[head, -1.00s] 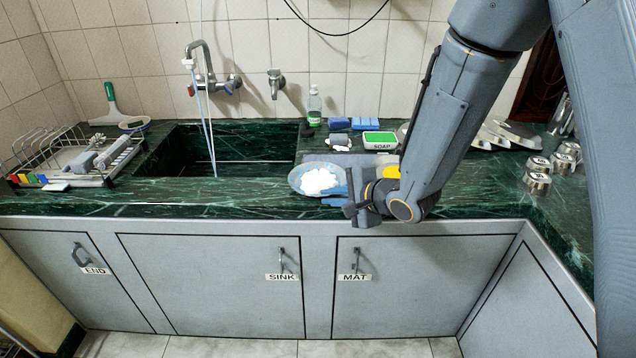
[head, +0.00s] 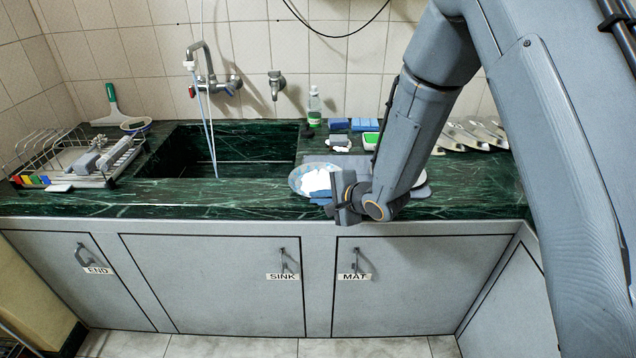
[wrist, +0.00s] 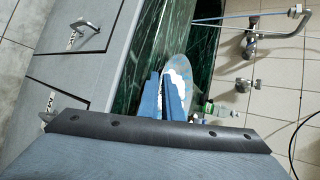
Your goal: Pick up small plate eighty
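A light blue plate (head: 297,180) with white foam or patches on it lies at the front of the green counter, right of the sink. No label reading eighty is legible on it. It also shows in the wrist view (wrist: 187,72), just beyond and right of my fingers. My gripper (head: 326,200) is at the plate's right front edge, partly covering it. In the wrist view my two blue fingers (wrist: 163,88) are close together with a narrow gap. Whether the plate's rim is between them is unclear.
The sink (head: 225,150) and tap (head: 205,70) are left of the plate. A dish rack (head: 80,160) stands at far left. A bottle (head: 314,105), blue sponges (head: 352,124) and a green-topped soap box (head: 371,138) stand behind. Several plates (head: 475,133) lean at right.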

